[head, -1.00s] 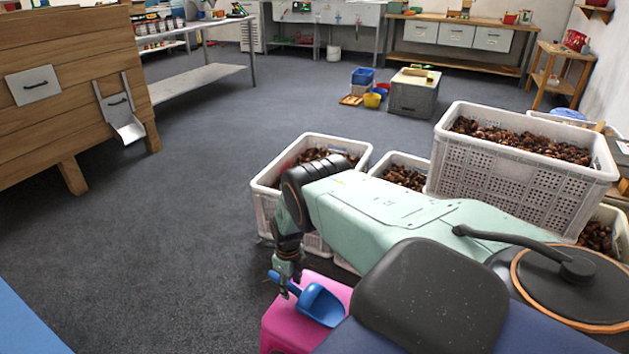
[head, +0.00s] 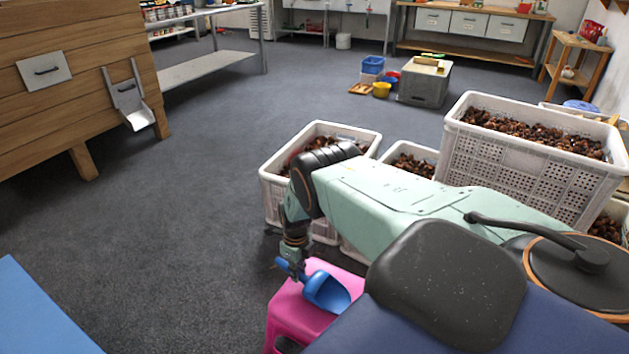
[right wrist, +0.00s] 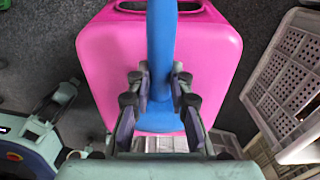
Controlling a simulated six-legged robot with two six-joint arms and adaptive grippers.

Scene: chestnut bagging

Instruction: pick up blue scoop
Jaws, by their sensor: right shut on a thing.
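The blue scoop (head: 327,292) is at the pink stool (head: 297,318), its bowl toward the lower right and its handle toward the upper left. My right gripper (head: 291,266) is shut on the scoop's handle. In the right wrist view the fingers of the right gripper (right wrist: 159,88) close from both sides on the blue handle (right wrist: 161,45), with the pink stool (right wrist: 105,60) behind it. I cannot tell whether the scoop touches the stool top. My left gripper is not in view.
White crates of chestnuts (head: 270,190) stand just beyond my right arm, one (head: 455,150) stacked higher. A wooden cabinet (head: 75,90) with a metal chute is at the left. A blue surface (head: 40,310) shows at the lower left. The grey floor between is open.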

